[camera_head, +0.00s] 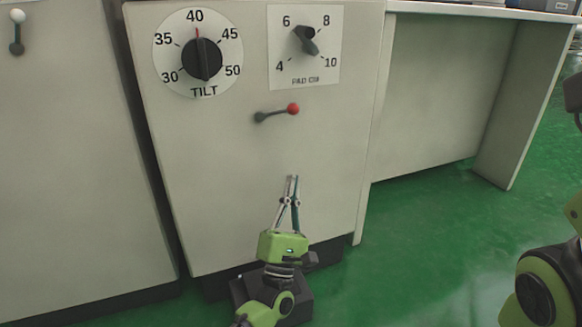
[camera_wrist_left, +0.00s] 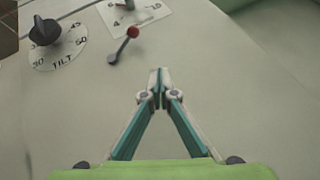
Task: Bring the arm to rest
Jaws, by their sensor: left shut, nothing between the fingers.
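My left gripper (camera_head: 292,179) is shut and empty in front of the beige cabinet panel, below the red-tipped lever. In the left wrist view its fingertips (camera_wrist_left: 158,73) meet, with nothing between them. The arm comes up from the bottom of the head view. At the right edge of the head view a green and black arm part (camera_head: 541,290) of mine shows; its gripper is out of view.
The cabinet (camera_head: 240,180) carries a TILT dial (camera_head: 203,60) with its red mark near 40, a PAD knob (camera_head: 308,42), and a lever with a red ball (camera_head: 293,109). Another cabinet (camera_head: 70,170) stands left. Green floor (camera_head: 430,230) lies open at right, beside a desk (camera_head: 540,100).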

